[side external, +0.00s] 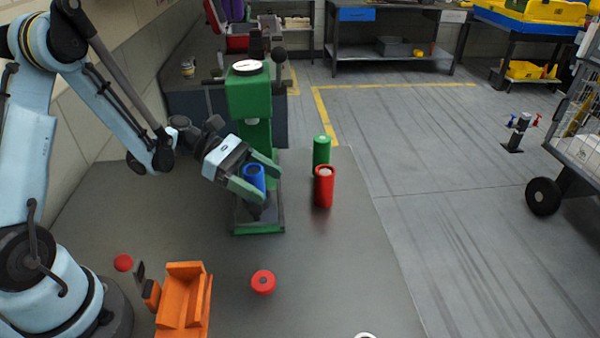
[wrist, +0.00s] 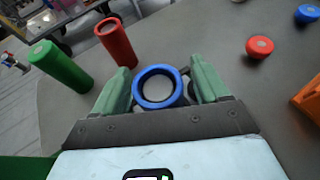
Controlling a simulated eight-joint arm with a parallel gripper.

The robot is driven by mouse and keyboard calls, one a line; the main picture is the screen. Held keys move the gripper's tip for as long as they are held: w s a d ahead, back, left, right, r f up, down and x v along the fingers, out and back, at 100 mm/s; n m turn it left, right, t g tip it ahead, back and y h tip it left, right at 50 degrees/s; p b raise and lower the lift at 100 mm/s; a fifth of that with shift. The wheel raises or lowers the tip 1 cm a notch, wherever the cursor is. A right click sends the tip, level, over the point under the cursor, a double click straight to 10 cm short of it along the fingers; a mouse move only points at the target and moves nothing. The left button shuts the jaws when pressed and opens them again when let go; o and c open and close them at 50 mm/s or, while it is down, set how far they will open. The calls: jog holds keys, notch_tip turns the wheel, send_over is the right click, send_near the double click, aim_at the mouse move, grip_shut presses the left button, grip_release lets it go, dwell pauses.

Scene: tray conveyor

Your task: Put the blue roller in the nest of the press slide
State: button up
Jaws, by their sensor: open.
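The blue roller (side external: 254,174) stands upright, low at the front of the green press (side external: 249,95), over the dark slide part (side external: 264,213). The wrist view shows its blue ring-shaped top (wrist: 160,103) with a hollow middle. My gripper (side external: 270,187) is open, with one green finger on each side of the roller. In the wrist view, small gaps show between the roller and the fingers of my gripper (wrist: 162,88). The nest is hidden under the roller and fingers, so I cannot tell how deep the roller sits.
A red roller (side external: 324,188) and a green roller (side external: 321,153) stand right of the press. A short red piece (side external: 263,282) and an orange holder (side external: 184,300) are nearer the front. The wrist view also shows a blue disc (wrist: 307,13). The table's right front is mostly clear.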

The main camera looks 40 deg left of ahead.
jog(key=v, duration=1.2)
jog(key=d+m+y, duration=0.1)
jog(key=d+r+m+y, duration=0.1)
jog(key=d+m, duration=0.1)
jog(key=d+m+y, duration=0.1)
jog(key=d+y, duration=0.1)
jog(key=shift+r+m, duration=0.25)
jog(key=shift+m, duration=0.15)
jog(key=s+d+r+m+t+y, duration=0.2)
jog(key=s+m+y, duration=0.3)
jog(key=m+y, duration=0.4)
jog(key=m+t, duration=0.1)
jog(key=m, duration=0.6)
jog(key=shift+s+d+r+m, duration=0.15)
jog(key=shift+s+d+m, duration=0.05)
jog(key=shift+s+m, duration=0.2)
